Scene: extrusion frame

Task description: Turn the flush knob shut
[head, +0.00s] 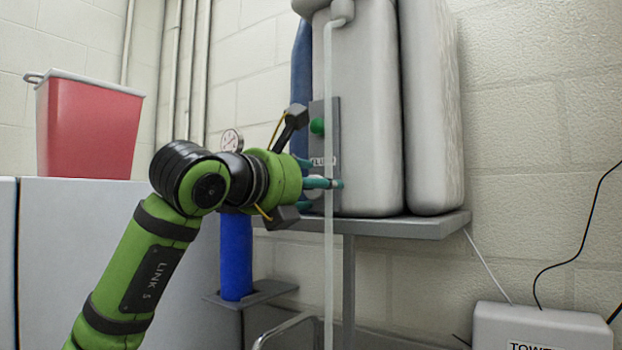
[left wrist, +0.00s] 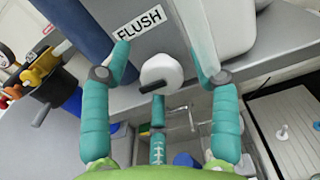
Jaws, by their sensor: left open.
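The flush knob (left wrist: 162,70) is a white round cap with a dark lever, below the FLUSH label (left wrist: 139,22) in the left wrist view. My left gripper (left wrist: 163,58) is open, with one teal finger on each side of the knob and a third below it. The fingers look apart from the knob, though exact contact cannot be told. In the head view my left gripper (head: 322,183) reaches the grey panel (head: 331,120) just under its label; the arm and fingers hide most of the knob there. My right gripper is not in view.
A green knob (head: 317,126) sits higher on the panel. Large grey tanks (head: 365,110) stand on a grey shelf (head: 415,226). A pale vertical tube (head: 328,260) runs in front of the panel. A red bin (head: 88,128) stands at left, and a blue cylinder (head: 236,258) below the arm.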

